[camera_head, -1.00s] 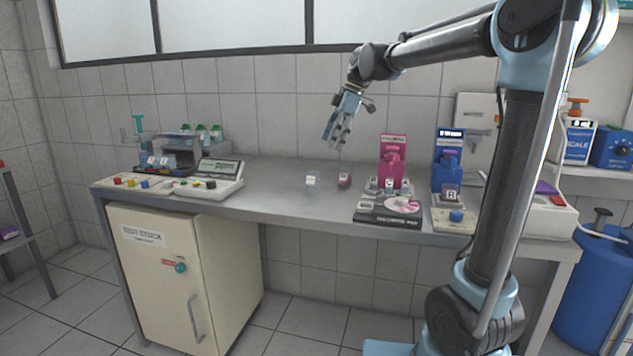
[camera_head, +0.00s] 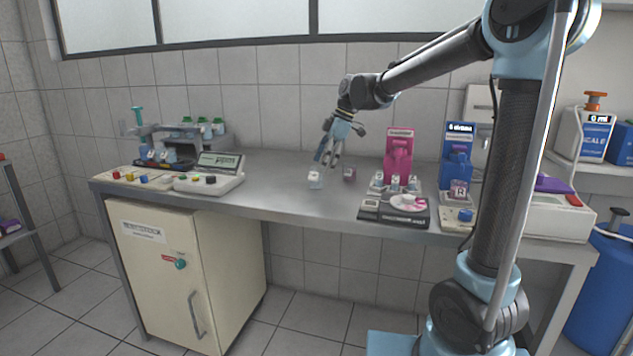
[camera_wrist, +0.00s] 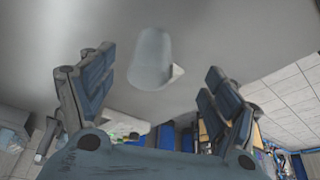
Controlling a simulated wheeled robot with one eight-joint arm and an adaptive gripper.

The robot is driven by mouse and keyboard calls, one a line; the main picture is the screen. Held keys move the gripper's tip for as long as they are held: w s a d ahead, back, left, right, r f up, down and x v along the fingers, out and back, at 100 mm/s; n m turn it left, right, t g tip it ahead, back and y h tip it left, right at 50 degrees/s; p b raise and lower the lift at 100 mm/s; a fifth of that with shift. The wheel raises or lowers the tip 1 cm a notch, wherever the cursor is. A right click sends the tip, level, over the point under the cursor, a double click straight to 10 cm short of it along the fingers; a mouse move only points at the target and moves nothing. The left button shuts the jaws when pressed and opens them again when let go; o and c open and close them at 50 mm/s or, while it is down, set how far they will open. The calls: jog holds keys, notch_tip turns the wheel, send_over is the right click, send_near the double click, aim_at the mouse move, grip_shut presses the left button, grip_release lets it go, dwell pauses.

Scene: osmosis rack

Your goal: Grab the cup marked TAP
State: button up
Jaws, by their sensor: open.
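Any marking on the white cup is too small to read, so I cannot confirm TAP. My gripper (camera_head: 327,161) is open just above the white cup, its fingers pointing down. In the wrist view, a pale grey-white cup (camera_wrist: 150,62) with a white tab at its side shows between the two spread fingers of my gripper (camera_wrist: 160,66). I cannot tell whether either finger touches it.
Pink (camera_head: 399,160) and blue (camera_head: 457,168) dispensers stand at the right, with several small cups before the pink one. A console with a display (camera_head: 213,176) and a button panel (camera_head: 140,178) are at the left. The bench between is mostly clear.

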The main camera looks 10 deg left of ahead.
aim_at(311, 188)
jog(key=shift+x, duration=3.2)
jog(key=shift+a+r, duration=0.1)
jog(key=shift+a, duration=0.05)
jog(key=c, duration=1.1)
